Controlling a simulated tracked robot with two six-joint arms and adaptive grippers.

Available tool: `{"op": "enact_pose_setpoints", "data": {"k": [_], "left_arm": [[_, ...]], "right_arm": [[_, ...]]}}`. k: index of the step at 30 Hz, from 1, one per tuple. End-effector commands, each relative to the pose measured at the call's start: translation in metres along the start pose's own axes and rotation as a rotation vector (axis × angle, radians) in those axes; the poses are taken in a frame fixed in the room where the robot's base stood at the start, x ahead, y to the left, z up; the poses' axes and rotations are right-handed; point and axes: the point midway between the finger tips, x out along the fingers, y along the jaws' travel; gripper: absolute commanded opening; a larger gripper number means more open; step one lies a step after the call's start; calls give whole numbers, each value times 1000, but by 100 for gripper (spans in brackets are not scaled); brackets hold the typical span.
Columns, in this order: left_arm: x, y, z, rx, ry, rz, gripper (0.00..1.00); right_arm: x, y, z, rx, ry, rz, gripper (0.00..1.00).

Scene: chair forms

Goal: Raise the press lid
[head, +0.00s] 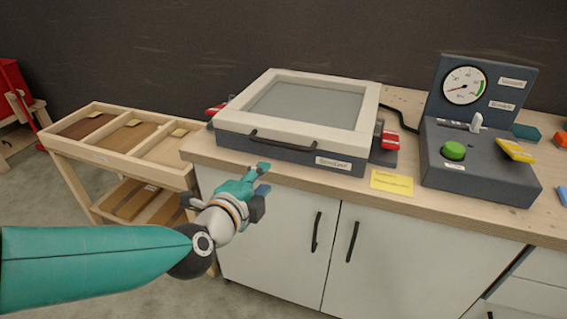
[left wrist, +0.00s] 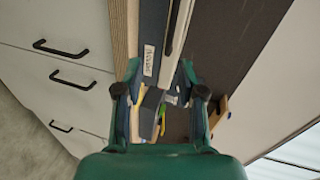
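The press (head: 345,165) stands on the workbench. Its lid, a cream frame (head: 368,125) around a grey panel, lies flat and closed on the dark blue base. A black bar handle (head: 297,143) runs along the lid's front edge. My left gripper (head: 263,179) is in front of the press, below and left of the handle, apart from it. In the left wrist view its two fingers (left wrist: 160,92) are spread with nothing between them; the press side with its label (left wrist: 148,60) shows beyond them. My right gripper is in neither view.
Red clamps (head: 390,140) sit at both sides of the press. A control box (head: 475,165) with a green button (head: 453,151) and a gauge (head: 464,86) stands to the right. A yellow note (head: 392,182) lies on the bench. A wooden sample cart (head: 110,160) stands left.

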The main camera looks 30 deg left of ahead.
Motion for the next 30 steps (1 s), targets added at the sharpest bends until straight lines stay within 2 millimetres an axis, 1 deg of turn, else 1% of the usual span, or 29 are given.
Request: {"op": "enact_pose_setpoints", "data": {"k": [1, 3, 6, 10, 14, 15, 20, 24, 30], "left_arm": [[-5, -3, 4, 30, -9, -28, 39], [-9, -8, 8, 63, -19, -48, 39], [-9, -13, 10, 84, -28, -56, 39], [-1, -16, 10, 89, -32, -53, 39], [12, -17, 10, 88, -29, -49, 39], [16, -17, 10, 85, -26, -49, 39], [42, -17, 10, 84, -24, -51, 39], [74, -14, 11, 82, -24, -54, 39], [116, -18, 12, 83, -23, -56, 39]], "right_arm": [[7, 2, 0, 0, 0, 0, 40], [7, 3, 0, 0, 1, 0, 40], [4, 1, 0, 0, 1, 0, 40], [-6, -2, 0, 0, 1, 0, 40], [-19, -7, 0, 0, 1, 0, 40], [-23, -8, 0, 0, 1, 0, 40], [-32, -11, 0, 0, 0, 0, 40], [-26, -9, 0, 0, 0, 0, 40], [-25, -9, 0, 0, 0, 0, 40]]}}
